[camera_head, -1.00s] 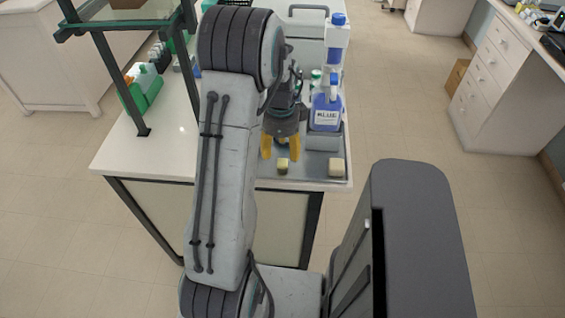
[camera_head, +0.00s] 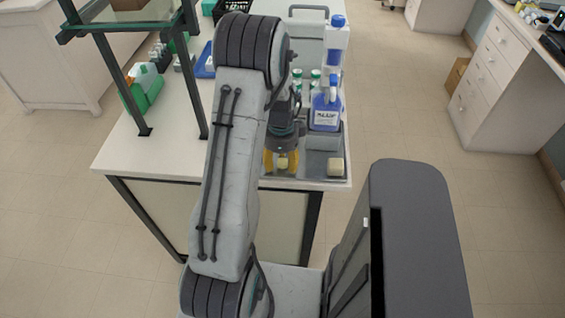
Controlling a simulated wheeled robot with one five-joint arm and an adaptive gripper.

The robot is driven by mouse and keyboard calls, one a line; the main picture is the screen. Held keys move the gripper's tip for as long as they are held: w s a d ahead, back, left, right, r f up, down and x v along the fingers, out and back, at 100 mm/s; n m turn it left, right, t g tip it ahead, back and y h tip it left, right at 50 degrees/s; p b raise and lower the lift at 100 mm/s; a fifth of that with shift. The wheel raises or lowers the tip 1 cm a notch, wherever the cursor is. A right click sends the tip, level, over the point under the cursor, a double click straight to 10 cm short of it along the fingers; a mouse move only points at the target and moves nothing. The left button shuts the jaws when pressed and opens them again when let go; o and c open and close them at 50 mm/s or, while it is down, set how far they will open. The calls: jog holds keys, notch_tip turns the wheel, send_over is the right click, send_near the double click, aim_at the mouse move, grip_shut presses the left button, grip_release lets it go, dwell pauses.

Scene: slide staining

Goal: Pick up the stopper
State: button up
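Two small pale yellow pieces sit near the front edge of the grey tray. The left piece (camera_head: 283,163), likely the stopper, is small and shows between my fingers. The right piece (camera_head: 336,167) is blockier and cream-coloured. My gripper (camera_head: 281,163) has yellow fingers and points down over the left piece, one finger on each side. The fingers look apart, with a small gap to the piece. Contact is too small to make out.
The tray (camera_head: 312,172) lies at the bench's front right corner. A blue-liquid bottle (camera_head: 326,113) stands on a grey block (camera_head: 326,137) just behind. Green-capped bottles (camera_head: 314,77) stand farther back. A dark-framed shelf (camera_head: 115,75) rises at left. The bench front-left (camera_head: 135,155) is clear.

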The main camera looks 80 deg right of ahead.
jog(key=c, duration=0.5)
